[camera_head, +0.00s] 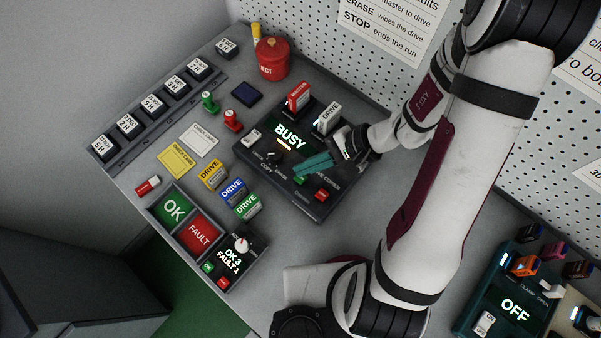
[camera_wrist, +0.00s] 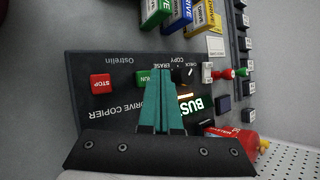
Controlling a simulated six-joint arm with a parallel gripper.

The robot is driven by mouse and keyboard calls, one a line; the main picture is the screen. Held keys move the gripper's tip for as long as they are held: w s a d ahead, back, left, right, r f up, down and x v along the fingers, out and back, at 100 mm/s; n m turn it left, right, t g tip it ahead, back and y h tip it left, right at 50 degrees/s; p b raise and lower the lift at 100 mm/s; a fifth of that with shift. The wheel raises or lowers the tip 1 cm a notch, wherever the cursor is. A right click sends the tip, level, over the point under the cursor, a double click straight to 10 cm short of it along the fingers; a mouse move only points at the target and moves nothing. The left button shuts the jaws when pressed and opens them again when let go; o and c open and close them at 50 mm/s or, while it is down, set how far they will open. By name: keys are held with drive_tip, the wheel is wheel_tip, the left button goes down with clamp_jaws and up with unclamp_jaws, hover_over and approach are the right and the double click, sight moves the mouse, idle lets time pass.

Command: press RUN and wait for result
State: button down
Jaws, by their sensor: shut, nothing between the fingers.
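The dark drive copier (camera_head: 262,168) lies flat on the bench, and its display (camera_head: 290,137) reads BUSY above a short lit bar. The green RUN button (camera_head: 299,181) shows just below my fingertips; in the wrist view it is a green key (camera_wrist: 146,78) beside the fingers. The red STOP button (camera_head: 321,195) is farther right. My gripper (camera_head: 300,170), with teal fingers, is shut and empty over the copier panel. I cannot tell whether the tips touch RUN. A red master drive (camera_head: 299,96) and a white drive (camera_head: 327,117) stand in the copier's slots.
OK (camera_head: 173,209) and FAULT (camera_head: 199,236) trays lie at front left, beside a counter box (camera_head: 233,262) reading OK 3, FAULT 1. Loose drives (camera_head: 232,190), stamps and cards lie left of the copier. A red canister (camera_head: 271,60) stands behind. A teal device (camera_head: 514,290) reads OFF at right.

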sight(306, 176)
drive_tip(key=shift+r, duration=2.4)
drive_tip(key=s+d+r+n+h, duration=0.3)
drive_tip(key=s+r+h, duration=0.4)
drive_tip(key=s+r, duration=0.3)
drive_tip(key=s+n, duration=0.1)
drive_tip(key=s, duration=0.2)
drive_tip(key=shift+g, duration=0.3)
drive_tip(key=shift+w+r, duration=0.1)
idle(2.6)
